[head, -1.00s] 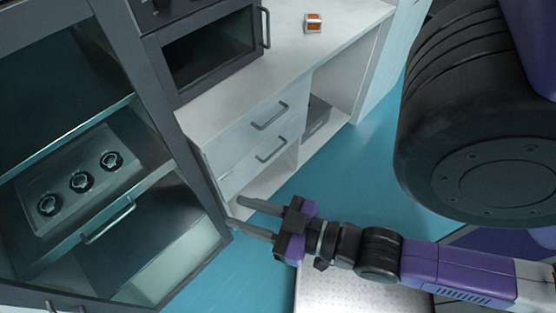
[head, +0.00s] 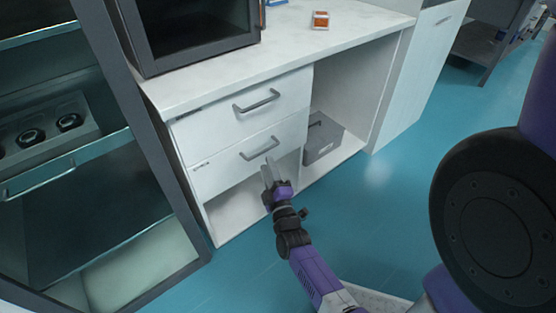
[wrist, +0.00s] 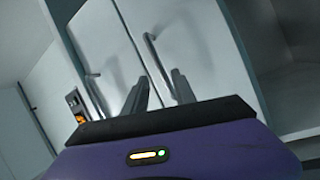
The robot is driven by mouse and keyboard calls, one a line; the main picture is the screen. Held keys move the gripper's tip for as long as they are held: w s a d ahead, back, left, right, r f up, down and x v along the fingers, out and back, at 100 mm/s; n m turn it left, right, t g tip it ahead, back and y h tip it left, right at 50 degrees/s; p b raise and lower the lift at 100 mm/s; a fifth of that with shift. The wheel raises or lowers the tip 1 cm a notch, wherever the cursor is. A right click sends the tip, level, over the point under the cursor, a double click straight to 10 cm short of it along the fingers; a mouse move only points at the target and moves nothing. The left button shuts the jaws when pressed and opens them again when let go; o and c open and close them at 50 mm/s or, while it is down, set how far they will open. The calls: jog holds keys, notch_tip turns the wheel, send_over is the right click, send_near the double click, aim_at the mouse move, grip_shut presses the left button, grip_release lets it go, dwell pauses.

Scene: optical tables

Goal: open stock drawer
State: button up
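A white cabinet has two stacked drawers, both shut. The upper drawer (head: 225,108) has a grey bar handle (head: 256,101). The lower drawer (head: 228,164) has a similar handle (head: 259,148), which also shows in the wrist view (wrist: 152,50). Small labels at the drawers' upper left corners are too small to read, so I cannot tell which is the stock drawer. My gripper (head: 268,164) is open, its fingers pointing at the lower handle from just below. In the wrist view the fingers (wrist: 160,80) appear on either side of the lower handle's near end. Contact is unclear.
A grey box (head: 322,142) sits in the open compartment to the right. A small orange-and-white item (head: 320,20) lies on the countertop (head: 340,38). A dark-framed glass cabinet (head: 150,150) stands at the left. The blue floor (head: 385,200) is clear before the drawers.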

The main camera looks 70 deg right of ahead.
aim_at(265, 151)
jog(key=shift+w+d+r+n+b, duration=0.2)
jog(key=shift+w+d+n, duration=0.35)
jog(key=shift+d, duration=0.45)
jog(key=shift+w+d+r+n+b, duration=0.1)
jog(key=shift+w+d+n+b, duration=0.15)
jog(key=shift+w+d, duration=0.6)
jog(key=shift+w+d+r+n+b, duration=0.15)
jog(key=shift+w+d+n, duration=0.3)
jog(key=shift+d, duration=0.7)
grip_shut()
